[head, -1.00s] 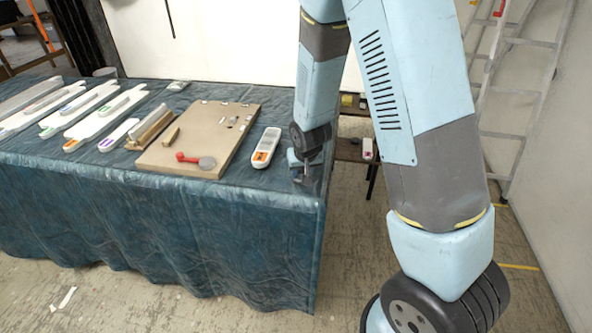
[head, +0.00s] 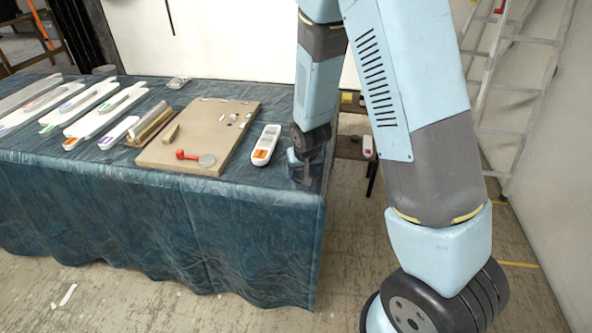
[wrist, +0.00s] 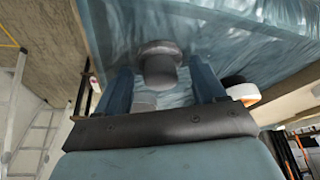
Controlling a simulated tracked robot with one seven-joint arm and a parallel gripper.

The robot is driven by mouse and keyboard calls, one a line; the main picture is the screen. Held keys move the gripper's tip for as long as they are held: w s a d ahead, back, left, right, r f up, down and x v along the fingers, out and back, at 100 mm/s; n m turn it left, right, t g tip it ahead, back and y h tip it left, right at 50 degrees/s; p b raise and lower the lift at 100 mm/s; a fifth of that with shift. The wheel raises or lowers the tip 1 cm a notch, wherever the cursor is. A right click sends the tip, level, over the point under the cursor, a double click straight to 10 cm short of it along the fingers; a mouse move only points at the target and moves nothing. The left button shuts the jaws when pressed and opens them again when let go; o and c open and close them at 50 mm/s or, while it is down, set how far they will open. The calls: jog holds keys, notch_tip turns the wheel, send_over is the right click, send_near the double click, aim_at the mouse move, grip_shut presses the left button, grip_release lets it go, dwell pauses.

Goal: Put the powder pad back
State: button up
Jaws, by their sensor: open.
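A grey round-based piece with a dark knob, which looks like the powder pad (wrist: 160,68), stands on the blue cloth in the wrist view. My gripper (wrist: 163,82) is open, with one blue finger on each side of the knob. I cannot tell whether either finger touches it. In the head view my gripper (head: 304,172) is low over the right end of the cloth-covered table (head: 240,188). The pad is not clearly visible there, behind or among the gripper parts.
A white device with an orange end (head: 265,145) lies just left of my gripper. Further left is a tan board (head: 222,135) bearing a red-handled piece (head: 187,155) and a grey disc (head: 207,160). Several white long pieces lie at far left. A ladder (head: 515,90) stands at right.

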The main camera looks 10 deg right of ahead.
jog(key=shift+r, duration=0.1)
jog(key=s+d+r, duration=0.3)
jog(key=s+r, duration=0.1)
jog(key=r, duration=0.5)
jog(key=s+d+r+m, duration=0.1)
jog(key=s+d+r, duration=0.25)
jog(key=r, duration=0.45)
jog(key=s+d+r, duration=0.3)
jog(key=s+r, duration=0.2)
jog(key=r, duration=0.4)
jog(key=s+d+r, duration=0.2)
jog(key=s+r, duration=0.2)
jog(key=s, duration=0.2)
jog(key=s+d+r+t, duration=0.1)
jog(key=s+d+r, duration=0.1)
jog(key=s+r, duration=0.2)
jog(key=s, duration=0.3)
jog(key=shift+d+r, duration=0.3)
